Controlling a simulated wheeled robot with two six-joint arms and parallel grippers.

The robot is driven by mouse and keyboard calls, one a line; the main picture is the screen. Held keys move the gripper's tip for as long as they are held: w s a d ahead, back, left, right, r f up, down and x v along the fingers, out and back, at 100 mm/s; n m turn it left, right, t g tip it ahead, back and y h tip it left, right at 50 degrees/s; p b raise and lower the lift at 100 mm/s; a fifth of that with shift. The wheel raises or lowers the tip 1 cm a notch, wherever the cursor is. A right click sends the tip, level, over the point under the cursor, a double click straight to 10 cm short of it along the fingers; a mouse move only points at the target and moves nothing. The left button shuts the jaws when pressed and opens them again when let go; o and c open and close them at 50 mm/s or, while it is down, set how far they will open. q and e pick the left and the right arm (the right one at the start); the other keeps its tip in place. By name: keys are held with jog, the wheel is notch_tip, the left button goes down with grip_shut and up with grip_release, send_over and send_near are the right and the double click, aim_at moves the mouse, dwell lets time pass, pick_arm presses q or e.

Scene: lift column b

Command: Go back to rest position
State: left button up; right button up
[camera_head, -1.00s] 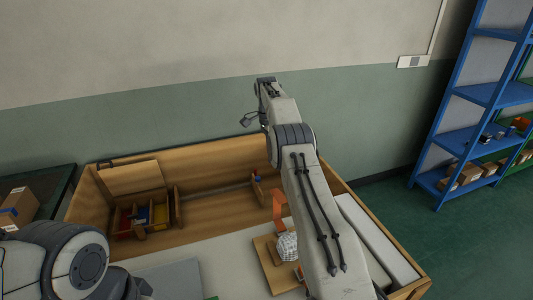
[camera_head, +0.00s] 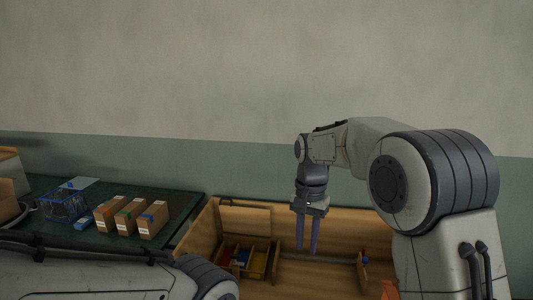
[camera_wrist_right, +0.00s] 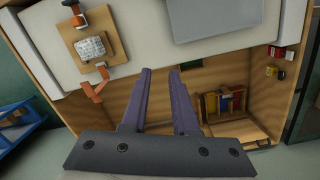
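My right gripper (camera_head: 307,235) hangs fingers-down in the head view, in front of the wooden workbench's back part. Its two long fingers are apart with nothing between them. The right wrist view also shows the open, empty fingers (camera_wrist_right: 162,80) over the bench. My left arm lies across the lower left of the head view; its gripper is out of the picture. The wooden bench (camera_head: 212,225) has a compartment with red, blue and yellow items (camera_head: 245,260).
A dark green table (camera_head: 180,205) at left holds several cardboard boxes (camera_head: 130,216) and a blue wire basket (camera_head: 64,205). In the wrist view a wooden board (camera_wrist_right: 105,20) carries a white textured object (camera_wrist_right: 91,47) near an orange clamp-like piece (camera_wrist_right: 94,86). A blue shelf (camera_wrist_right: 15,125) stands at left.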

jog(key=s+a+n, duration=0.3)
jog(key=s+n, duration=0.1)
jog(key=s, duration=0.4)
jog(key=s+a+n, duration=0.3)
jog(key=s+a, duration=0.1)
jog(key=s, duration=0.4)
jog(key=s+d+f+n, duration=0.1)
jog(key=s+f+n, duration=0.1)
jog(key=s, duration=0.4)
jog(key=s+d+f+n+t, duration=0.1)
jog(key=s+f+n, duration=0.1)
jog(key=s+n, duration=0.2)
jog(key=s, duration=0.3)
jog(key=shift+s+f+y, duration=0.15)
jog(key=shift+y, duration=0.25)
